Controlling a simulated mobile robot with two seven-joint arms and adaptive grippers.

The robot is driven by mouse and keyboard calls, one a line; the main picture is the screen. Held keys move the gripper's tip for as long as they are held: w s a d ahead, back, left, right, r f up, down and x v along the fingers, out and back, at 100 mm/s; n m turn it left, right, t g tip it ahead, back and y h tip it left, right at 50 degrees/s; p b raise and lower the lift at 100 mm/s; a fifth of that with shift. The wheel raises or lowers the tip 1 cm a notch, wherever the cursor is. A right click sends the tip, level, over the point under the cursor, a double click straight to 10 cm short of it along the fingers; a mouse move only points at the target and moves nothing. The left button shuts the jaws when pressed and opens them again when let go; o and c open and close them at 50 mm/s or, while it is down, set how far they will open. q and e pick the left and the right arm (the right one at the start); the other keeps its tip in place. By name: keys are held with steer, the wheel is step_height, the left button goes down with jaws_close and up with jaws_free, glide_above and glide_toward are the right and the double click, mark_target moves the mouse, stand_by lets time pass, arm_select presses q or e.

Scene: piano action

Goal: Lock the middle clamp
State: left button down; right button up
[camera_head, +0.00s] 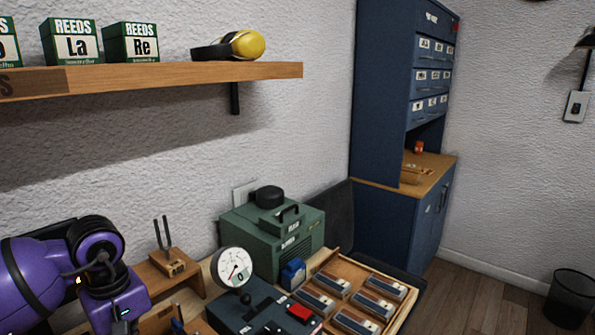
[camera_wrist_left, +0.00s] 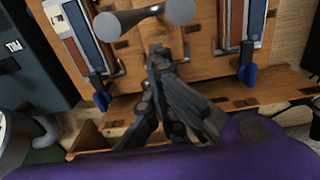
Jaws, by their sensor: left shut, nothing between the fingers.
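In the left wrist view a wooden frame (camera_wrist_left: 205,70) stands before me with clamps on it. One clamp with a blue handle (camera_wrist_left: 102,101) is at the left and another with a blue handle (camera_wrist_left: 250,76) is at the right, both handles pointing down. My left gripper (camera_wrist_left: 158,55) is shut and empty, its tips in front of the board between these two. The middle clamp cannot be made out; the fingers may cover it. In the head view my purple left arm comes in at lower left, with its gripper out of the picture. My right gripper is not in view.
A grey bar with round ends (camera_wrist_left: 145,18) lies just beyond my fingertips. In the head view a tuning fork on a block (camera_head: 172,262), a dial gauge (camera_head: 235,267), a green machine (camera_head: 280,240) and a wooden tray (camera_head: 398,318) crowd the bench right of my arm.

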arm_select(q)
steer(key=shift+s+a+f, duration=0.15)
steer(key=shift+s+f, duration=0.05)
steer(key=shift+f, duration=0.35)
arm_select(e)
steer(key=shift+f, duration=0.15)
arm_select(q)
steer(key=shift+s+a+b, duration=0.15)
steer(key=shift+s+b, duration=0.1)
steer(key=shift+b, duration=0.05)
steer(key=shift+s+a, duration=0.15)
steer(key=shift+a, duration=0.1)
steer(key=shift+a+b, duration=0.35)
steer(key=shift+b, duration=0.05)
steer(key=shift+s+r, duration=0.1)
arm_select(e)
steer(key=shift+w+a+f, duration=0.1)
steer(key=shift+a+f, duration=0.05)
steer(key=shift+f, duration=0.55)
arm_select(q)
steer(key=shift+a+r, duration=0.1)
steer(key=shift+r, duration=0.1)
steer(key=shift+s, duration=0.2)
